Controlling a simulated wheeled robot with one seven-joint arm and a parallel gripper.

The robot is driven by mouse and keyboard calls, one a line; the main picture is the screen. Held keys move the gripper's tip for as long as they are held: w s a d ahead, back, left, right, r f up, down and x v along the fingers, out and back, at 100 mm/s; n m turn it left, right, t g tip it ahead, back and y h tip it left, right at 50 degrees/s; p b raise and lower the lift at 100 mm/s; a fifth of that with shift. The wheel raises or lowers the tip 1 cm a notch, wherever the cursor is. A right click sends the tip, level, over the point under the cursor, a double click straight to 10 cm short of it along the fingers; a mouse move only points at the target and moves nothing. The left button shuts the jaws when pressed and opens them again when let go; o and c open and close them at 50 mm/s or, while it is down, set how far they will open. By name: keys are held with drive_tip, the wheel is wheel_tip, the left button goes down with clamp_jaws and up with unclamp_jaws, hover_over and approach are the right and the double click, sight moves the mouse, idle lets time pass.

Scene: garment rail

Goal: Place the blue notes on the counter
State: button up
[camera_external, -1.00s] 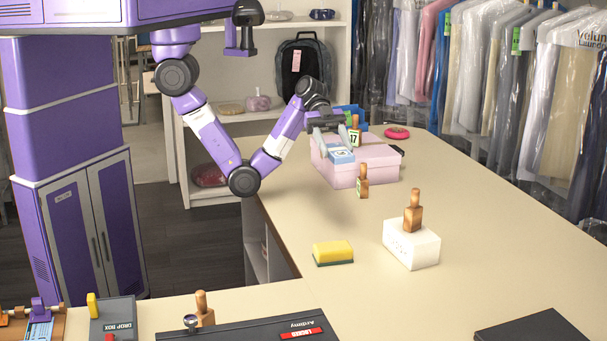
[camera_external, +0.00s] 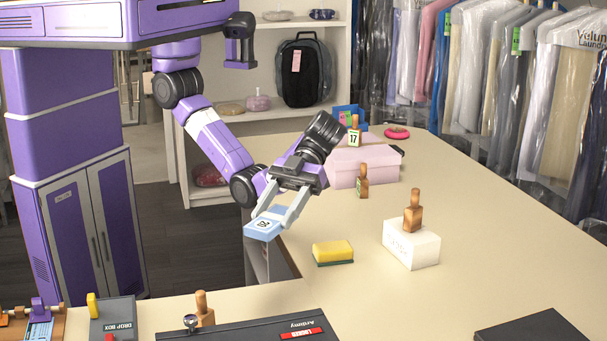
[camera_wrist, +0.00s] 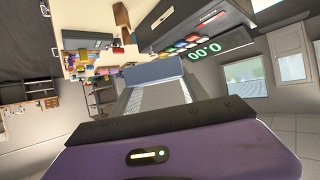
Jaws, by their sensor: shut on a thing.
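The blue notes (camera_external: 263,229) are a small light-blue block with a dark mark on its top. My gripper (camera_external: 275,217) is shut on the blue notes and holds them in the air at the inner edge of the counter (camera_external: 320,218), left of the yellow sponge. In the wrist view the blue notes (camera_wrist: 153,70) show as a blue-grey block between the fingertips of my gripper (camera_wrist: 155,84). The height of the notes above the counter is hard to tell.
A yellow and green sponge (camera_external: 333,252) lies right of the notes. A pink box (camera_external: 362,167), a wooden stamp (camera_external: 363,182) and a white block with a stamp (camera_external: 411,246) stand farther right. A black case (camera_external: 245,331) lies in front. Clear counter surrounds the sponge.

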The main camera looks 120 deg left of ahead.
drive_tip(key=shift+w+d+f, duration=0.65)
drive_tip(key=shift+d, duration=0.15)
drive_tip(key=shift+w+d, duration=0.15)
drive_tip(key=shift+w, duration=0.05)
wheel_tip(320, 180, down, 20)
drive_tip(key=shift+p, duration=1.15)
drive_tip(key=shift+f, duration=0.15)
drive_tip(key=o, duration=1.4)
drive_tip(key=shift+c, duration=0.2)
